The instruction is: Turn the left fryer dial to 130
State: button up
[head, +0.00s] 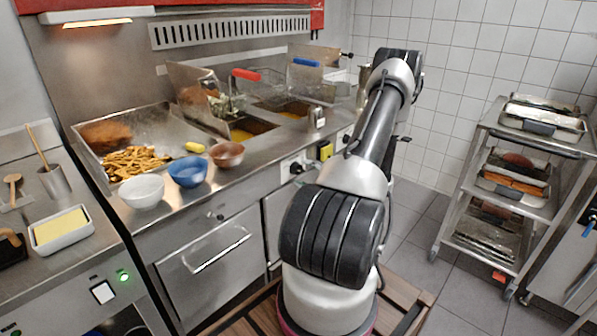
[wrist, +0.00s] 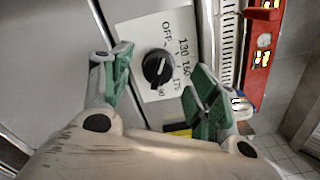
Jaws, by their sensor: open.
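The left fryer dial (wrist: 158,68) is a round black knob on a white plate (wrist: 150,35) in the wrist view. The plate is printed OFF, 130, 160 and higher numbers. A pale mark shows on the knob, but I cannot tell exactly which label it points to. In the head view the dial (head: 296,168) sits on the steel front below the fryers. My gripper (wrist: 162,84) is open, with green pads on either side of the dial in the picture and visible gaps to it. In the head view my arm hides the gripper.
Two fryer vats with a red-handled basket (head: 246,75) and a blue-handled basket (head: 306,63) are set in the counter. A yellow item (head: 326,150) is on the front right of the dial. Bowls (head: 187,171) stand near the counter edge. A rack trolley (head: 515,185) stands right.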

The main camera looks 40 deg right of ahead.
aim_at(299, 169)
jog(key=shift+w+a, duration=0.15)
jog(key=shift+w, duration=1.75)
jog(key=shift+c, duration=0.2)
jog(key=c, duration=0.9)
jog(key=m, duration=0.3)
jog(key=shift+r+m, duration=0.1)
jog(key=shift+m, duration=0.3)
jog(key=shift+r+m, duration=0.1)
jog(key=shift+m, duration=1.8)
